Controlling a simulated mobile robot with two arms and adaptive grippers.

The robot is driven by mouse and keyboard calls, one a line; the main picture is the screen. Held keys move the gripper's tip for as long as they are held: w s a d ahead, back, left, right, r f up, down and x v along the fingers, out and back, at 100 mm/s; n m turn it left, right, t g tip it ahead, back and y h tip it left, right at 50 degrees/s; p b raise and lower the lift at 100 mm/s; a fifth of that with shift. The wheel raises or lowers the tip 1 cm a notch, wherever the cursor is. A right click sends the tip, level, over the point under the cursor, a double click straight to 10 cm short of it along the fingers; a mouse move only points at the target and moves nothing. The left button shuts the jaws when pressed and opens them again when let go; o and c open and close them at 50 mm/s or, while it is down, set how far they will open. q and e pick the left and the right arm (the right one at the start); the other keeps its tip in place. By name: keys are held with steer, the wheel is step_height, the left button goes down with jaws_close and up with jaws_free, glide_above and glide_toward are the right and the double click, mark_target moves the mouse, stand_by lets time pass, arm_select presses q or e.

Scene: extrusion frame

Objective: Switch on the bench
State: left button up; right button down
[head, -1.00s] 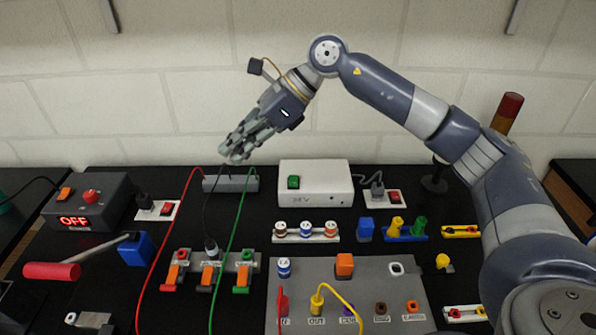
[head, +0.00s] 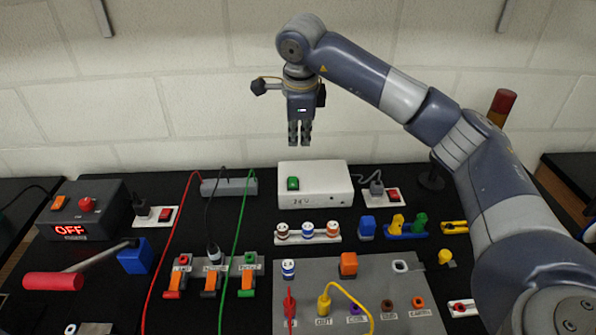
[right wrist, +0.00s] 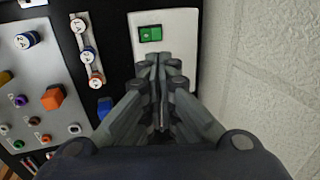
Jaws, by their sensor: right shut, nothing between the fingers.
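My right gripper (head: 299,144) is shut and empty, pointing straight down in the air above the back edge of the white box (head: 322,184). The box has a green rocker switch (head: 293,183) on its top left. In the right wrist view the closed fingers (right wrist: 162,105) lie just below the green switch (right wrist: 150,33) in the picture, apart from it as far as I can tell. A dark power unit (head: 93,209) at the left has a display reading OFF (head: 71,230), an orange rocker (head: 59,202) and a red knob (head: 87,204). My left gripper is out of view.
A grey panel (head: 395,287) with jacks and a yellow lead is in front. Red and green leads arch up over the middle. A red-handled tool (head: 53,281) lies front left. The wall is close behind.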

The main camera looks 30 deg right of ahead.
steer(key=shift+f, duration=0.1)
steer(key=p, duration=0.5)
glide_above(298, 184)
step_height(298, 184, down, 13)
steer(key=shift+r, duration=0.2)
steer(key=shift+w+d+f, duration=0.1)
steer(key=shift+w+f, duration=0.05)
steer(key=shift+f, duration=0.25)
steer(key=shift+f+b, duration=0.25)
steer(key=shift+b, duration=0.3)
steer(key=shift+w+d+g, duration=0.1)
steer(key=shift+w+g, duration=0.05)
steer(key=shift+g, duration=0.25)
steer(key=shift+s, duration=0.2)
steer(key=shift+s+a+p, duration=0.35)
steer(key=shift+s, duration=0.25)
